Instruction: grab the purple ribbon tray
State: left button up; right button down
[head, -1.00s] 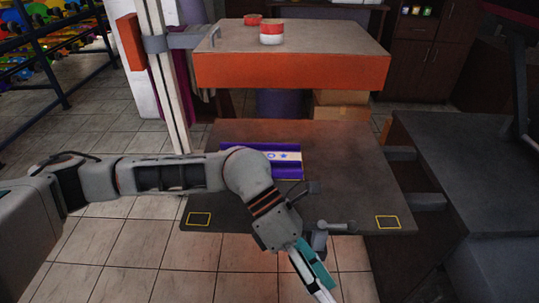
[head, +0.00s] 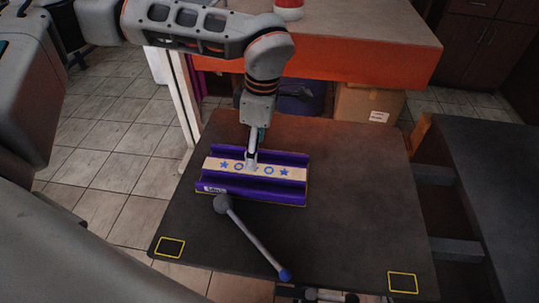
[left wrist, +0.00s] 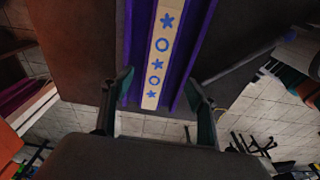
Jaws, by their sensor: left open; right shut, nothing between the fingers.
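The purple ribbon tray (head: 300,184) lies on the dark tabletop, near its left edge. A pale strip (head: 213,164) with blue stars and circles runs along its middle. My left gripper (head: 250,162) points down at the middle of the tray and covers part of the strip. In the left wrist view the tray (left wrist: 184,52) runs up between the two spread fingers (left wrist: 158,90). The fingers are open and stand on either side of its width. I cannot tell whether they touch it.
A grey rod with a blue tip (head: 252,240) slants across the table in front of the tray. An orange-edged table (head: 380,62) stands behind and a dark side unit (head: 490,165) at right. The right part of the tabletop (head: 360,195) is clear.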

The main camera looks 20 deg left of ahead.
aim_at(254, 173)
pick_arm(q)
jog(key=shift+w+a, duration=0.2)
jog(key=shift+s+a+f, duration=0.1)
jog(key=shift+s+f, duration=0.05)
jog(key=shift+f, duration=0.4)
jog(key=shift+s+a+f, duration=0.1)
jog(key=shift+f, duration=0.45)
notch_tip(254, 173, down, 5)
jog(key=shift+w+f, duration=0.15)
jog(key=c, duration=1.4)
pick_arm(e)
jog(key=shift+s+f, duration=0.4)
